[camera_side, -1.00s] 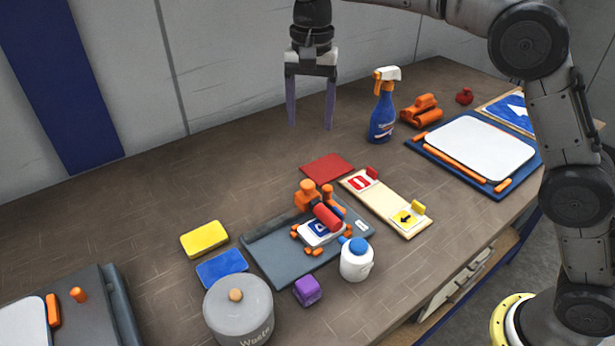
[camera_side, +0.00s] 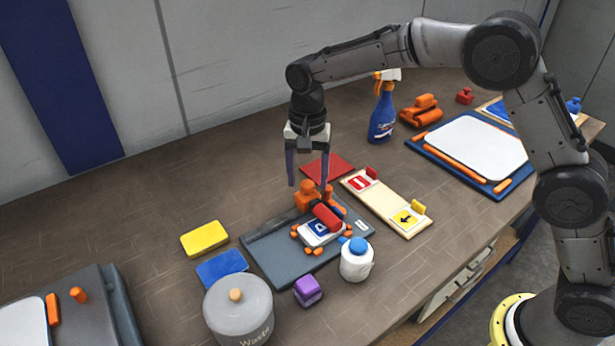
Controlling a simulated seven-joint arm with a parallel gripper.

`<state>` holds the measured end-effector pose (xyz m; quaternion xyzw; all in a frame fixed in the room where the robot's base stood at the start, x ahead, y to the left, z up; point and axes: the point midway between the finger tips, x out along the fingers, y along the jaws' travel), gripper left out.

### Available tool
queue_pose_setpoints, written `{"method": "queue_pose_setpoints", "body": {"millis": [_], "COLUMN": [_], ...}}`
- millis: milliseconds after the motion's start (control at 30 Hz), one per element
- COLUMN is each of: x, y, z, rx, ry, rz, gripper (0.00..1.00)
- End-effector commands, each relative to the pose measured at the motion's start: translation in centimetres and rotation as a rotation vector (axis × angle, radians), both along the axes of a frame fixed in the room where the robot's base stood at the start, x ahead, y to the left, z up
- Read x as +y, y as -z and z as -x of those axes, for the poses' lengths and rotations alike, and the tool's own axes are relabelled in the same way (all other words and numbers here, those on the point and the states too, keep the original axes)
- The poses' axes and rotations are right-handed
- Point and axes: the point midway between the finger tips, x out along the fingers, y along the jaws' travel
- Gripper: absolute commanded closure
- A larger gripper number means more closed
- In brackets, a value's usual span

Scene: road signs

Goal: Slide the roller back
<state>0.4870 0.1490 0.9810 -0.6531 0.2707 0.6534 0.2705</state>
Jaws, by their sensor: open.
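The red roller (camera_side: 327,217) lies across a small white and blue sign (camera_side: 320,232) on the grey board (camera_side: 280,262). An orange block-like part (camera_side: 307,198) stands just behind the roller, with small orange pieces around the sign. My gripper (camera_side: 307,184) is open and points down, its fingers close above or around the orange part; whether they touch it I cannot tell. The fingers hold nothing that I can make out.
A white bottle with a blue cap (camera_side: 356,260) and a purple block (camera_side: 307,291) stand in front of the board. A waste bin (camera_side: 238,312) is front left. Yellow (camera_side: 204,239) and blue (camera_side: 222,267) sponges lie left. A sign rack (camera_side: 385,205) is right; a spray bottle (camera_side: 382,115) stands behind.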

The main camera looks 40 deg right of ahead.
Motion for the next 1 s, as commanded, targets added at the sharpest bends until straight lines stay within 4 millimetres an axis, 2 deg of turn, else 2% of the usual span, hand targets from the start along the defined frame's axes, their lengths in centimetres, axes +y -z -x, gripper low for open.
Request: {"method": "queue_pose_setpoints", "body": {"millis": [367,733,1000], "x": [0.01,0.01,0.0], "y": [0.47,0.44,0.42], "z": [-0.01,-0.01,0.0], "rx": [-0.001,0.0,-0.001], "ry": [0.0,0.0,0.0], "rz": [-0.001,0.0,-0.001], "gripper": [0.33,0.99,1.0]}}
